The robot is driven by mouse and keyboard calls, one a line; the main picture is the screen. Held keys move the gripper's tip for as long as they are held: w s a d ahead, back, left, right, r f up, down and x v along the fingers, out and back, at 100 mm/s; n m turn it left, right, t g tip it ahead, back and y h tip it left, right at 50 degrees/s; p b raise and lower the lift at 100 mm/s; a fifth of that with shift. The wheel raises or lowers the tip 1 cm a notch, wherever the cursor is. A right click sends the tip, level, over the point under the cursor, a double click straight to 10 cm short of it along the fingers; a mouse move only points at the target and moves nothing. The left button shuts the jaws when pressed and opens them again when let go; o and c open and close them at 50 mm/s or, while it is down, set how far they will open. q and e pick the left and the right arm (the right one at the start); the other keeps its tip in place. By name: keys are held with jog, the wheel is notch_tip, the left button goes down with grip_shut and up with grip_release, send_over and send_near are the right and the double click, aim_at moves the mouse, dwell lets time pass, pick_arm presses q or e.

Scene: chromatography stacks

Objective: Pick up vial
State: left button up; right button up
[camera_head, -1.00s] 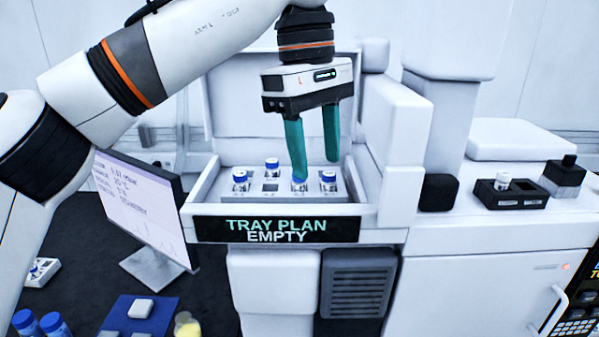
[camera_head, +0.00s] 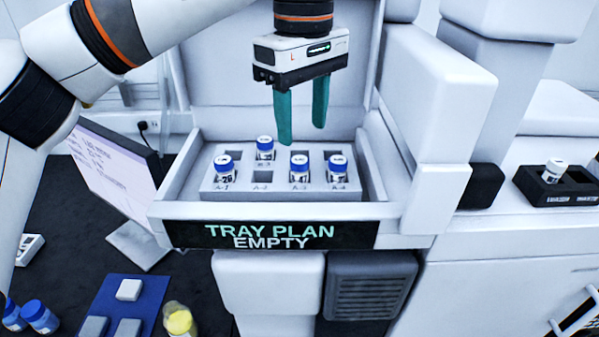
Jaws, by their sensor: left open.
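In the front row are the vial at A-1 (camera_head: 224,168), the vial at A-3 (camera_head: 299,167) and the vial at A-4 (camera_head: 338,167); the A-2 slot (camera_head: 262,179) is empty. One more vial (camera_head: 265,149) stands behind the front row. My left gripper (camera_head: 302,134) hangs above the rack, open and empty, its teal fingers pointing down, the tips behind and above the A-3 vial. My right gripper is not in view.
A sign (camera_head: 270,236) reading "TRAY PLAN EMPTY" fronts the tray. A monitor (camera_head: 112,172) stands at left. A black holder (camera_head: 556,189) with a white-capped vial sits at right. Blue-capped bottles (camera_head: 40,316), a yellow-topped jar (camera_head: 180,321) and a blue mat (camera_head: 102,300) lie at lower left.

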aim_at(300, 159)
pick_arm(q)
jog(key=f, duration=0.1)
jog(key=f+p, duration=0.2)
jog(key=shift+w+a+f, duration=0.15)
jog(key=shift+w+f, duration=0.05)
jog(key=shift+w, duration=0.1)
notch_tip(300, 159, down, 2)
jog(key=shift+f, duration=0.1)
jog(key=shift+a+f, duration=0.1)
jog(key=shift+f, duration=0.15)
jog(key=c, duration=1.1)
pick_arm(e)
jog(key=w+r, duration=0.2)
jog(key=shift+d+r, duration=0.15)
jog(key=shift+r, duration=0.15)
